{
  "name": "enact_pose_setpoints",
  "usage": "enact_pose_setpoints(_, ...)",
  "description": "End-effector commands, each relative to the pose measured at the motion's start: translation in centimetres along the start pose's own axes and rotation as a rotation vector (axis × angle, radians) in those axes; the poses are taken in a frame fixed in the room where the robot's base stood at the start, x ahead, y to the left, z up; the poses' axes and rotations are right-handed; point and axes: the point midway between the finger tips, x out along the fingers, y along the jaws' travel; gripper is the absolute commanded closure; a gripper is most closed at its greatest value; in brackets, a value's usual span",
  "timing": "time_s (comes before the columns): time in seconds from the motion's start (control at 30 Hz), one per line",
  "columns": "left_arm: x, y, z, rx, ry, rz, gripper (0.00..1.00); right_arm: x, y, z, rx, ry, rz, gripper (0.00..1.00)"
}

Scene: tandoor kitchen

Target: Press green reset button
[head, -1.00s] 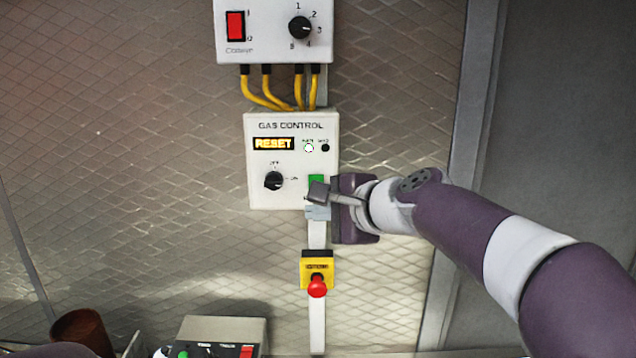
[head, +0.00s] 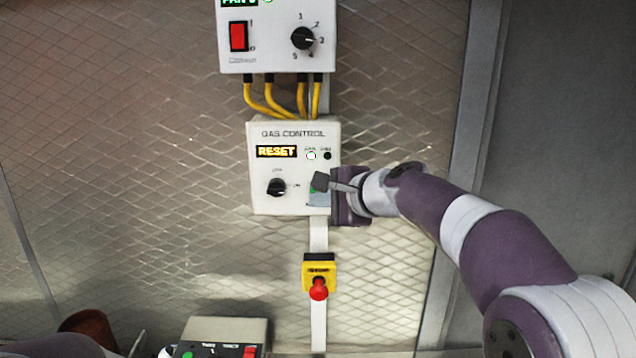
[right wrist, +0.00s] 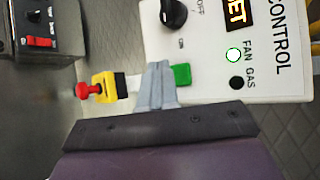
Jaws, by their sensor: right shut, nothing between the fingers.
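The green button (head: 313,189) is at the lower right of the white gas control panel (head: 262,200). In the right wrist view the green button (right wrist: 182,75) shows just right of the grey fingertips (right wrist: 158,72). The fingers are shut together and empty. I cannot tell whether they touch the button or the panel. The panel display (head: 276,152) reads RESET, and one lamp (head: 311,156) is lit. My left gripper is not in view.
A black knob (head: 277,187) is left of the button. A yellow box with a red stop button (head: 318,289) is below the panel. Above is another control box (head: 270,55), joined by yellow cables (head: 258,99). A switch box (head: 226,333) stands at the bottom.

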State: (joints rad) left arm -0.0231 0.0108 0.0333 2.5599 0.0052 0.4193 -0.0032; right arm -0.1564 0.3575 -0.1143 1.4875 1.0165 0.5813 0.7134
Motion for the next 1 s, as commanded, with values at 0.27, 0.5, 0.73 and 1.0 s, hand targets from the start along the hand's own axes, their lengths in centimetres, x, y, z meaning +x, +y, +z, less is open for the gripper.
enact_pose_setpoints(0.27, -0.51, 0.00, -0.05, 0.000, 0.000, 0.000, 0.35, 0.76, -0.54, -0.57, 0.000, 0.000, -0.001, 1.00)
enact_pose_setpoints(0.5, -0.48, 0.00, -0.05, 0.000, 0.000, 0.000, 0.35, 0.77, -0.50, -0.57, 0.000, 0.000, 0.000, 1.00)
enact_pose_setpoints(0.73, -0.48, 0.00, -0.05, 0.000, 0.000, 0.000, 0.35, 0.77, -0.49, -0.56, 0.000, 0.000, 0.000, 1.00)
enact_pose_setpoints(1.0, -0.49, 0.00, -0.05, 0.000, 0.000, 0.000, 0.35, 0.76, -0.49, -0.55, 0.000, 0.000, 0.000, 1.00)
